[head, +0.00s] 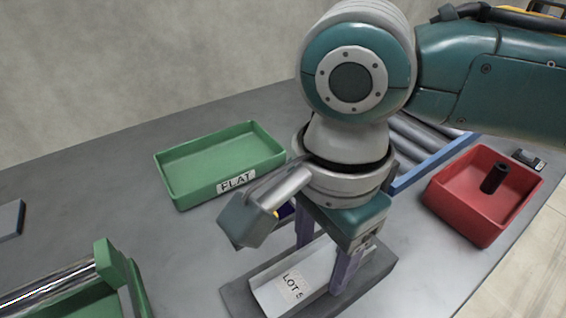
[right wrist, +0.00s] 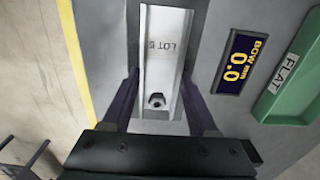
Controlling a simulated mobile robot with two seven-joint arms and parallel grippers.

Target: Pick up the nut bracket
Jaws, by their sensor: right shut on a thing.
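The nut bracket (head: 282,291) is a pale metal channel marked LOT 5. It sits along a dark grey block (head: 233,302) in the head view. In the right wrist view the bracket (right wrist: 166,65) shows lengthwise, with a round nut (right wrist: 157,101) near its close end. My right gripper (head: 322,266) reaches down over it, with one purple finger on each side. In the right wrist view the right gripper (right wrist: 160,82) is shut on the bracket across its width. Whether the bracket is clear of the block cannot be told. My left gripper is out of view.
A green tray (head: 180,188) marked FLAT stands behind. A red bin (head: 457,213) with a dark cylinder (head: 494,178) is at right. A green fixture (head: 107,262) with shiny metal is at lower left. Bare bench lies between.

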